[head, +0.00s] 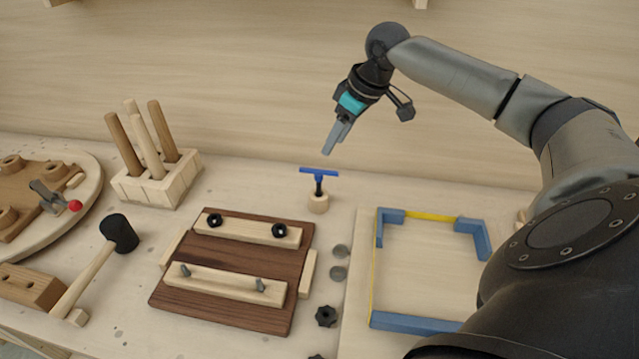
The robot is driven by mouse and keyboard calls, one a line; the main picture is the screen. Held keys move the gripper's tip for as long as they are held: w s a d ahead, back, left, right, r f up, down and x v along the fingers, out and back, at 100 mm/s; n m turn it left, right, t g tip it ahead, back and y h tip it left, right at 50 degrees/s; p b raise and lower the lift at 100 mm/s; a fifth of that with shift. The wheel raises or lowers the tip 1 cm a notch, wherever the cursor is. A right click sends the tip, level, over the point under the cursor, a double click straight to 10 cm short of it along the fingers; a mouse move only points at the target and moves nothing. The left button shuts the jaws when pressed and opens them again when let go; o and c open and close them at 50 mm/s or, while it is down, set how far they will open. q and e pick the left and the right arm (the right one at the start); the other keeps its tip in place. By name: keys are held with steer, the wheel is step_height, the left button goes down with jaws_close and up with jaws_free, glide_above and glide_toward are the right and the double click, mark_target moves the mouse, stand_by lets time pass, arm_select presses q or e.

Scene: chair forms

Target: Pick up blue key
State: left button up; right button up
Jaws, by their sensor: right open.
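The blue key (319,172) has a flat blue T-shaped handle on a dark shaft. It stands upright in a small round wooden holder (318,203) near the back of the workbench. My right gripper (329,150) is open and empty. In the head view its fingers point down and slightly left, a little above the key's handle, apart from it. My left gripper is not in view.
A dark brown board (225,265) with pale bars lies in front of the key. A blue-cornered frame (415,322) is at right. A wooden block with several pegs (157,187) and a black-headed mallet (119,232) are at left. Black knobs (326,316) lie in front.

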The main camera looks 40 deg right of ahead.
mark_target(321, 171)
steer(key=b+x, duration=0.1)
steer(key=x, duration=0.8)
steer(key=shift+w+a+f, duration=0.1)
steer(key=shift+f, duration=0.15)
steer(key=shift+b+x, duration=0.5)
steer(key=shift+x, duration=2.45)
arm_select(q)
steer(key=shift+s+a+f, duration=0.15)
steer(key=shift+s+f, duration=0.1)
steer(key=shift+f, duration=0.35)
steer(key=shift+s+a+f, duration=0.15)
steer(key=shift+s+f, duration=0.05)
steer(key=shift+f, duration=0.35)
arm_select(e)
steer(key=shift+c, duration=0.2)
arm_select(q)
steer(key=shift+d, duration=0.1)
arm_select(e)
jaws_close()
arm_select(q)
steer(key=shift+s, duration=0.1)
